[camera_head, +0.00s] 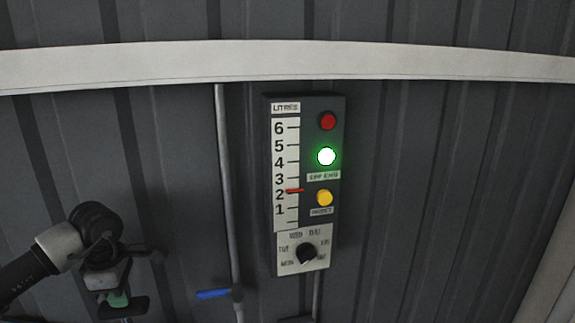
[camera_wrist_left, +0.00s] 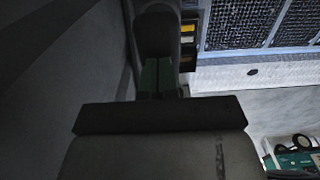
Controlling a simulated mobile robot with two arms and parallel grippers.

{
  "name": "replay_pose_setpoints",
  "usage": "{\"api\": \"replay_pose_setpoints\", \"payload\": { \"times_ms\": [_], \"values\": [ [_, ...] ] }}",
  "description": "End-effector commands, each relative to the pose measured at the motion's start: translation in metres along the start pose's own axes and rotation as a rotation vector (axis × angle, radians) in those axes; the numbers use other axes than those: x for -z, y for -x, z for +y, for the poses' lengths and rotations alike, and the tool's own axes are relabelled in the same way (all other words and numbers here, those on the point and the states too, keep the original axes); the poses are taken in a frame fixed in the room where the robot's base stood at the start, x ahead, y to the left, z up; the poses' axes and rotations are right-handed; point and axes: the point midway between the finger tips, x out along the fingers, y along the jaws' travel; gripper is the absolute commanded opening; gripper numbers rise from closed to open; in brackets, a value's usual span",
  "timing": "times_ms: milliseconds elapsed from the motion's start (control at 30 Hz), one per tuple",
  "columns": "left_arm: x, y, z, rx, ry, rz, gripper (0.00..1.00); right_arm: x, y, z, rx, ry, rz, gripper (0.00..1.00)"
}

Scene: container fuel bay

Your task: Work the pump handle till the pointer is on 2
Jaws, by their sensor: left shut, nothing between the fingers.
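The gauge panel (camera_head: 303,165) hangs on the wall, with a LITRES scale from 1 to 6. Its red pointer (camera_head: 294,190) lies at the 2 mark or very slightly above it. My left gripper (camera_head: 119,300) is at the lower left of the head view, well apart from the panel. Its green fingers (camera_wrist_left: 157,77) are together and empty in the wrist view. I cannot make out the pump handle in either view. My right gripper is out of view.
The panel carries a red lamp (camera_head: 328,121), a lit green lamp (camera_head: 326,156), a yellow button (camera_head: 324,197) and a black knob (camera_head: 306,253). A pipe (camera_head: 224,160) with a blue lever (camera_head: 212,294) runs left of it. A pale rail (camera_head: 300,62) crosses above.

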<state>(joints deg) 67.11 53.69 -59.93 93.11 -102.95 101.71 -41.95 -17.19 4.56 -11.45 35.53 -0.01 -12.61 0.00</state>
Motion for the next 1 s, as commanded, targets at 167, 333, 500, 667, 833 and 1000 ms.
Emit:
{"api": "replay_pose_setpoints", "payload": {
  "times_ms": [167, 333, 500, 667, 833, 1000],
  "values": [
    [-0.001, 0.024, -0.001, 0.005, -0.002, 0.001, 0.0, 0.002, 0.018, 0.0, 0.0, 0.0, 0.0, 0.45],
    [-0.001, 0.045, -0.001, 0.005, -0.002, 0.002, 0.0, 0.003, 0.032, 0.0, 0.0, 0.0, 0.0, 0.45],
    [-0.001, 0.065, -0.001, 0.004, -0.002, 0.0, 0.0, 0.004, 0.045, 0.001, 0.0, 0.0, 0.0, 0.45],
    [0.0, 0.079, -0.001, 0.003, -0.001, 0.001, 0.0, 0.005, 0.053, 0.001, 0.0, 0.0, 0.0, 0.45],
    [0.0, 0.078, 0.0, 0.002, 0.0, 0.001, 0.0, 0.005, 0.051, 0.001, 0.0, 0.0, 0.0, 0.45],
    [0.0, 0.079, 0.0, 0.001, 0.0, 0.0, 0.0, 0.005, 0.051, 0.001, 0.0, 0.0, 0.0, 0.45]
  ]
}}
